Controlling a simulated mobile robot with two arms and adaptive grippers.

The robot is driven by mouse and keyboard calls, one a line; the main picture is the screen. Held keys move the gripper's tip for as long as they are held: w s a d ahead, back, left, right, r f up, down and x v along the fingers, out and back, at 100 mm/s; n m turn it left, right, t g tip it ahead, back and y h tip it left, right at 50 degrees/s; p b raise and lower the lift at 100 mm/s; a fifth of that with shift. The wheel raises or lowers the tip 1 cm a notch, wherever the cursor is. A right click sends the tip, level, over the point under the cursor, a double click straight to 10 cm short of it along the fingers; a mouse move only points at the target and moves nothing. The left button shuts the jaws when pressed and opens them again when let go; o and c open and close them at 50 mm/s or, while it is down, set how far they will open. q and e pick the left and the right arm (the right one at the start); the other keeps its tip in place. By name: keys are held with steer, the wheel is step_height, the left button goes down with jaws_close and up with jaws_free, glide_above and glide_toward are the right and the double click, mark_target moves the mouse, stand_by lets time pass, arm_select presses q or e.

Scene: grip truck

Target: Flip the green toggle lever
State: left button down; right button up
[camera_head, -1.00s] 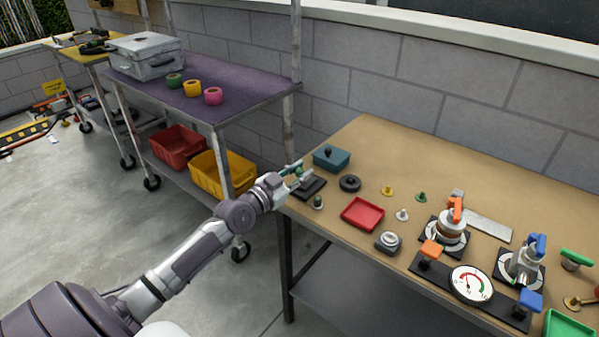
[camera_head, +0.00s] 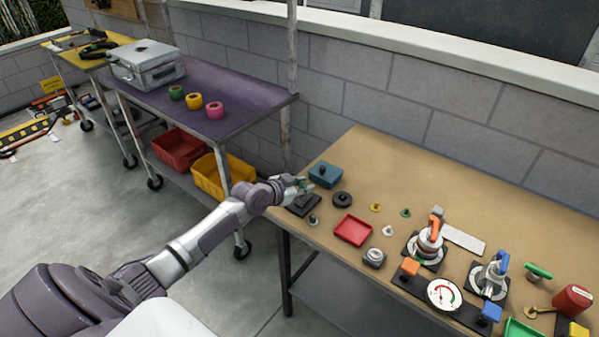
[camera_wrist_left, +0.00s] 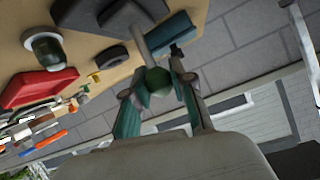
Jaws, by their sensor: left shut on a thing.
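The green toggle lever's round green knob (camera_wrist_left: 158,82) shows in the left wrist view, on a grey stem rising from a black base. In the head view the black base (camera_head: 303,205) sits at the table's left corner, with the knob mostly hidden by my gripper. My left gripper (camera_head: 303,184) is at the lever; in the left wrist view its two fingers (camera_wrist_left: 158,88) are closed around the green knob, one on each side. My right gripper is not in view.
A teal box (camera_head: 326,174) stands just behind the lever, with a black ring (camera_head: 342,200) to its right. A purple-topped cart (camera_head: 240,98) stands left of the table.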

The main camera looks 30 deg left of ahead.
arm_select(q)
steer(key=shift+w+r+g+p, duration=0.45)
steer(key=shift+r+g+p, duration=0.05)
steer(key=shift+r, duration=0.05)
steer(key=shift+w+f+g+p, duration=0.25)
steer(key=shift+w+g+p, duration=0.3)
steer(key=shift+g, duration=0.35)
steer(key=shift+w+f+g+y, duration=0.25)
steer(key=shift+w+g+y, duration=0.1)
steer(key=shift+g, duration=0.35)
steer(key=shift+w+d+f+g, duration=0.1)
steer(key=shift+w+f+g, duration=0.15)
steer(key=shift+g, duration=0.4)
steer(key=shift+w+f+g, duration=0.15)
steer(key=shift+w+g, duration=0.2)
steer(key=shift+g, duration=0.3)
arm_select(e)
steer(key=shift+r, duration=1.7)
arm_select(q)
steer(key=c, duration=0.9)
jaws_free()
steer(key=shift+f, duration=0.1)
steer(key=shift+c, duration=0.2)
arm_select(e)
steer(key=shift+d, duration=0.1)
